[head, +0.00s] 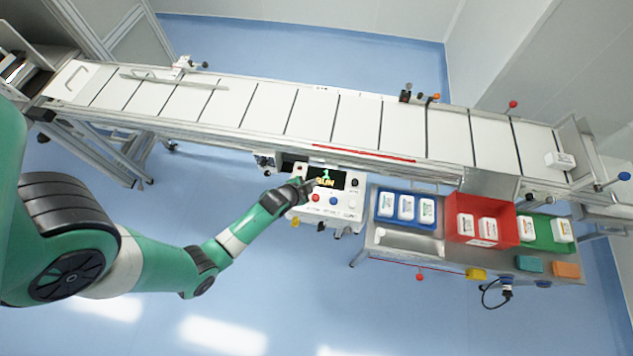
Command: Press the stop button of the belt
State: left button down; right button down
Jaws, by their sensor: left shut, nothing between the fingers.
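The control box (330,208) is a white panel mounted at the near side of the belt. Its dark screen (345,180) reads RUN in yellow, partly covered by my gripper. A red button (316,198) sits at the panel's lower left, with a blue button (333,200) to its right. The white belt (310,115) runs across the view. My left gripper (310,184) is shut and empty, over the panel's left part, just above the red button in the picture. I cannot tell whether it touches the panel. My right gripper is not in view.
Right of the panel, a metal table (400,258) holds a blue tray (436,228), a red bin (510,238) and a green tray (541,244), with white packs in them. A white pack (559,160) lies at the belt's right end. The blue floor in front is clear.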

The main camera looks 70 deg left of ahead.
aim_at(313, 199)
pick_arm(q)
jog(key=shift+f, duration=0.2)
notch_tip(313, 199, down, 8)
jog(key=b, duration=0.8)
jog(key=shift+f, duration=0.25)
jog(key=shift+f+b, duration=0.15)
jog(key=shift+b, duration=0.15)
dwell(1.2)
jog(key=shift+f, duration=0.3)
jog(key=shift+f+b, duration=0.6)
jog(key=shift+b, duration=0.15)
dwell(0.6)
jog(key=shift+r+p, duration=1.05)
